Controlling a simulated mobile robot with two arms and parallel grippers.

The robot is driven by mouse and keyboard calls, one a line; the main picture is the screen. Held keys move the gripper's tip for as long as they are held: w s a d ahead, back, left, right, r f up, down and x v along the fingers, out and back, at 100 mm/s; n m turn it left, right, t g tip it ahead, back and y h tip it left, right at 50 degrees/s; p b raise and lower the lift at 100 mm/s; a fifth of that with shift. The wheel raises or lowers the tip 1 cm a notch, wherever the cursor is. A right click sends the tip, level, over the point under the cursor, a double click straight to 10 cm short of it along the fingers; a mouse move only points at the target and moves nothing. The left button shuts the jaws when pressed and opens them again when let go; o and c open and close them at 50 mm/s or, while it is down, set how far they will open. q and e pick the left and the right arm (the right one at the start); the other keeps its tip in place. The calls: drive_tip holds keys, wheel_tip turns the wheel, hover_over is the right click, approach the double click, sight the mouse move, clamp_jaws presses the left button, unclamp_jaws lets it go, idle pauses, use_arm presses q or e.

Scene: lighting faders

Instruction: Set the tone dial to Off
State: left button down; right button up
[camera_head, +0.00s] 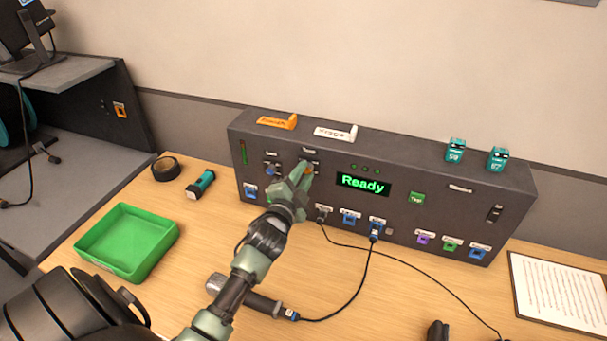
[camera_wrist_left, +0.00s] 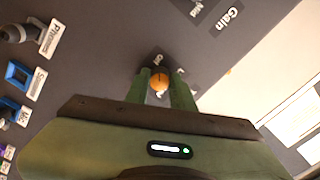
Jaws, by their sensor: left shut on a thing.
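The tone dial has an orange cap (camera_wrist_left: 160,82) with a dark mark. It sits between my fingertips in the left wrist view, with small labels around it that are hard to read. In the head view, a bit of orange shows at the dial (camera_head: 309,171) beside my fingers, below a small white label. My left gripper (camera_head: 303,174) reaches the panel's upper left part and is shut on the dial. It also shows in the left wrist view (camera_wrist_left: 160,88). The dial's exact setting is too small to read. My right gripper is not in view.
The dark panel (camera_head: 405,158) has a "Ready" display (camera_head: 363,184); a gain label (camera_wrist_left: 229,17) is near the dial. Cables run from lower sockets. A green tray (camera_head: 127,240), torch (camera_head: 201,185), tape roll (camera_head: 166,168) and microphone (camera_head: 245,297) are on the table.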

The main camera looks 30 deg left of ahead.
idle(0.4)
use_arm(q)
drive_tip(key=c, duration=1.2)
unclamp_jaws()
drive_tip(key=shift+s, duration=0.1)
drive_tip(key=shift+s+d+f, duration=0.1)
drive_tip(key=shift+s+f, duration=0.05)
drive_tip(key=shift+s, duration=0.2)
drive_tip(key=b+v, duration=0.1)
drive_tip(key=v, duration=0.6)
drive_tip(key=shift+b, duration=0.4)
